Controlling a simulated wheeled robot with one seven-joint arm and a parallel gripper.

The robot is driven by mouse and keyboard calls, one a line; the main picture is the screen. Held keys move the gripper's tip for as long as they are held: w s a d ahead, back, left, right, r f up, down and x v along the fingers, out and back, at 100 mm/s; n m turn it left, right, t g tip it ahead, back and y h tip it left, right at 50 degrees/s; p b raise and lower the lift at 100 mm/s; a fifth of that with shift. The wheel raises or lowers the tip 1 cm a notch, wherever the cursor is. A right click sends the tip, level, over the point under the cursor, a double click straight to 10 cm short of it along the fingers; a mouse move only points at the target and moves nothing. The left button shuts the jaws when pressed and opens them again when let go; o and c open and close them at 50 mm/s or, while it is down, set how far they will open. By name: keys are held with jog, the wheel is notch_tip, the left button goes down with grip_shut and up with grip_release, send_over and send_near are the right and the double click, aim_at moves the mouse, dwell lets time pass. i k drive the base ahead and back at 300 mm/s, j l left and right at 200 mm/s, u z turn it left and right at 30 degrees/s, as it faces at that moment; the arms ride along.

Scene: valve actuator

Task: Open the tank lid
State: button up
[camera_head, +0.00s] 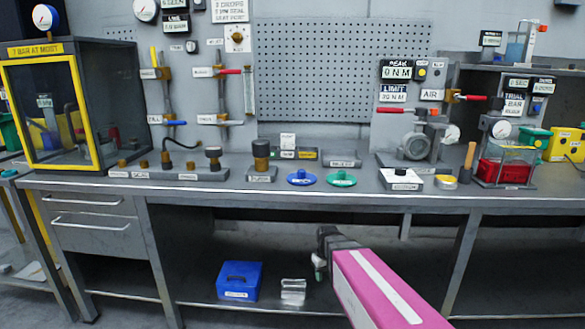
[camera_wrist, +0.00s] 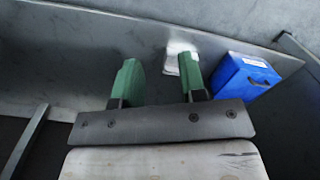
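A clear tank holding red liquid (camera_head: 503,172) stands at the right of the bench, with a round gauge above it. Its top looks covered, but the lid's edge is too small to make out. A smaller clear vessel with blue liquid (camera_head: 516,48) stands on the raised shelf behind; I cannot tell which one is the tank meant. My gripper (camera_head: 320,262) is low in front of the bench, well below and left of the red-liquid tank. In the wrist view its two green fingers (camera_wrist: 157,80) are apart, with nothing held between them.
The bench top (camera_head: 330,192) crosses above my gripper. A blue box (camera_head: 239,281) and a clear block (camera_head: 293,291) lie on the lower shelf; the box also shows in the wrist view (camera_wrist: 243,77). Blue (camera_head: 302,178) and green (camera_head: 341,179) discs lie near the bench's front edge.

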aim_at(240, 273)
jog(key=i+j, duration=0.1)
jog(key=j, duration=0.9)
jog(key=i+j, duration=0.15)
jog(key=j, duration=0.4)
jog(key=l+z, duration=0.05)
